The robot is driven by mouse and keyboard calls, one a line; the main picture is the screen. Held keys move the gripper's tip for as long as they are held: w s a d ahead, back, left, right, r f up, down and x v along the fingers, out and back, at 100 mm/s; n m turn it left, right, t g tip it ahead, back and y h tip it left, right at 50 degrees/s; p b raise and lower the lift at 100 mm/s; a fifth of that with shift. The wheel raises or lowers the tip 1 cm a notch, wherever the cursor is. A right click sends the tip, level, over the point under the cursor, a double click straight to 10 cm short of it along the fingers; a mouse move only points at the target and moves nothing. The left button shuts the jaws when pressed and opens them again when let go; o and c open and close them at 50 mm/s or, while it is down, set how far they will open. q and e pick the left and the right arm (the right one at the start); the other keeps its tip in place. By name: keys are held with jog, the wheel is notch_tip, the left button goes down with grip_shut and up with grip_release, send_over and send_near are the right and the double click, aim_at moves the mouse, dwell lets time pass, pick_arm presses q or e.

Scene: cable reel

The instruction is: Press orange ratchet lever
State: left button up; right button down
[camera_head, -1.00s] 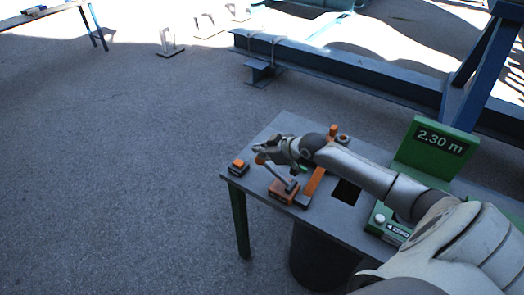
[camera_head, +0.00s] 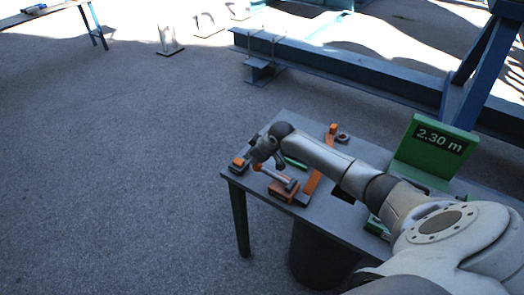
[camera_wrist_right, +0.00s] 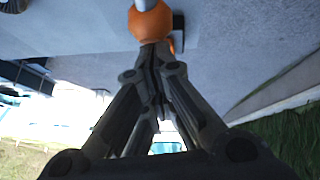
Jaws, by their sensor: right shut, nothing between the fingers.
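The orange ratchet lever is a grey rod (camera_head: 277,176) with an orange ball knob (camera_head: 257,167), rising from an orange block (camera_head: 282,191) on the grey table. The rod leans left at a low angle. My right gripper (camera_head: 277,163) is shut and empty, angled down just above the knob end. In the right wrist view the orange knob (camera_wrist_right: 150,22) sits right at the shut fingertips (camera_wrist_right: 153,48); they look to be touching or nearly so. My left gripper is not in view.
A small orange-topped block (camera_head: 238,163) stands at the table's left corner. An orange bar (camera_head: 320,175) lies right of the lever. A green display (camera_head: 435,150) reads 2.30 m. A dark bin (camera_head: 318,250) is below the table (camera_head: 262,196). A blue beam (camera_head: 350,75) runs behind.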

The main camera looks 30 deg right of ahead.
jog(key=shift+s+f, duration=0.15)
jog(key=shift+r+p, duration=0.55)
jog(key=shift+p, duration=0.15)
jog(key=s+r, duration=0.4)
jog(key=r, duration=0.7)
jog(key=shift+r+p, duration=0.3)
jog(key=shift+a, duration=0.1)
